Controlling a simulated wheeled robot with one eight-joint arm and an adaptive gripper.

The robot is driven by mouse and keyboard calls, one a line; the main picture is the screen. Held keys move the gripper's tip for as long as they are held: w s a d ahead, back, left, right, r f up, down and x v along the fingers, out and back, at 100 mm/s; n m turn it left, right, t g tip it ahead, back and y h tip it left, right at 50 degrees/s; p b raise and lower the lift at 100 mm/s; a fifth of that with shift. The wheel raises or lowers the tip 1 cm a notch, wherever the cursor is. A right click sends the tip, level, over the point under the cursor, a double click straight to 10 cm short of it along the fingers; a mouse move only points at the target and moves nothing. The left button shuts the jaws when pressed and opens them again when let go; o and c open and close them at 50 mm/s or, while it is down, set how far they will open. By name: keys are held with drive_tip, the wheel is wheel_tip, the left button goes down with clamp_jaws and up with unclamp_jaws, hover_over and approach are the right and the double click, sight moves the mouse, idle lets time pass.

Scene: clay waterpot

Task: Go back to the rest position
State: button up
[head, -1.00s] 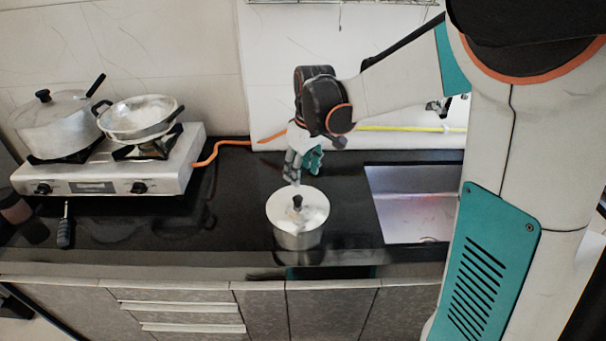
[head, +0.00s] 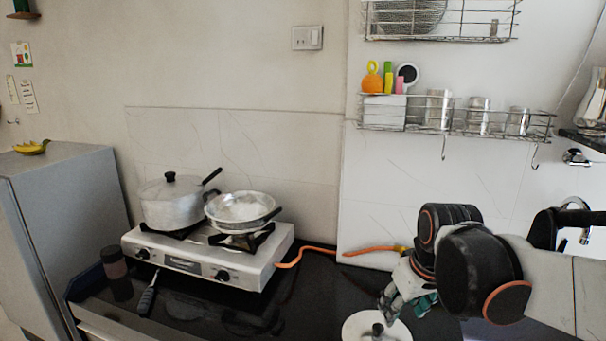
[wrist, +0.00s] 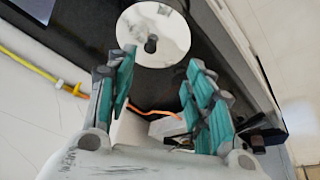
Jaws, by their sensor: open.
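My gripper (head: 408,300) is at the lower right of the head view, over the black counter. In the wrist view my gripper (wrist: 158,100) has its two teal-padded fingers spread wide, with nothing between them.
A gas stove (head: 240,265) with a lidded pot (head: 172,205) and a pan (head: 243,209) stands to the left. An orange hose (head: 318,248) runs along the wall. A wire rack (head: 455,125) with cups hangs above my arm. A grey fridge (head: 70,220) is at far left.

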drive_tip(key=s+m+t, duration=0.3)
drive_tip(key=s, duration=0.8)
drive_tip(key=shift+s, duration=0.25)
drive_tip(key=shift+a+f, duration=0.1)
